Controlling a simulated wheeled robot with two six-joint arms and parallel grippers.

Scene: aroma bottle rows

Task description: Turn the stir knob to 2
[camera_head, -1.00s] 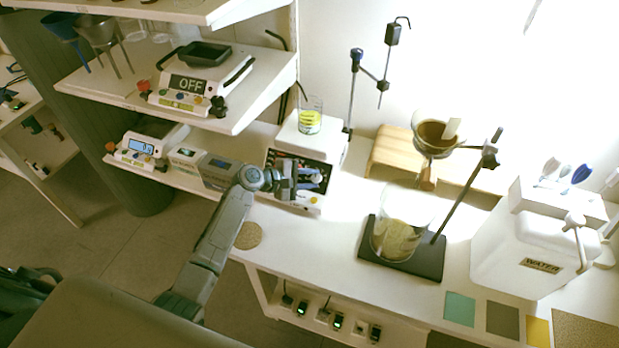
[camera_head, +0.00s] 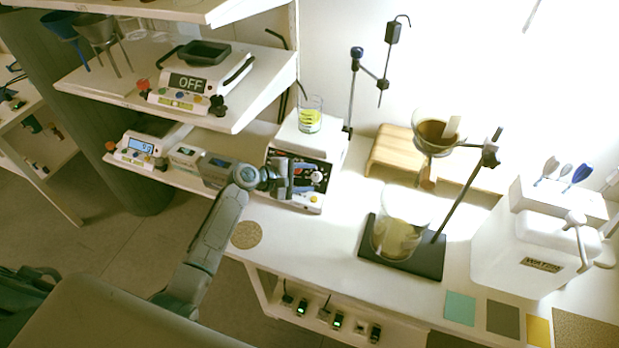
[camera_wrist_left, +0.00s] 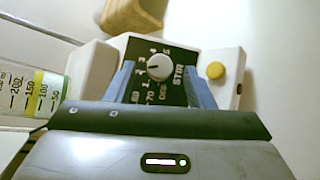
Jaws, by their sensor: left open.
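The white stir knob (camera_wrist_left: 158,71) sits on the dark numbered panel of the stirrer (camera_head: 330,152), by the word STIR. Its setting is too small for me to read surely. It also shows in the head view (camera_head: 317,177). My left gripper (camera_head: 288,180) is open in front of the panel. In the left wrist view, the blue-grey fingers (camera_wrist_left: 159,86) stand on either side of the knob, with gaps between; contact is not visible. A yellow button (camera_wrist_left: 216,73) is beside the panel. My right gripper is not in view.
A beaker of yellow liquid (camera_head: 309,122) stands on the stirrer's top. Grey boxes (camera_head: 216,170) and a balance (camera_head: 136,150) are left of my gripper. A stand (camera_head: 352,95) is behind the stirrer. Clear bench (camera_head: 310,235) lies in front, with a cork disc (camera_head: 246,234).

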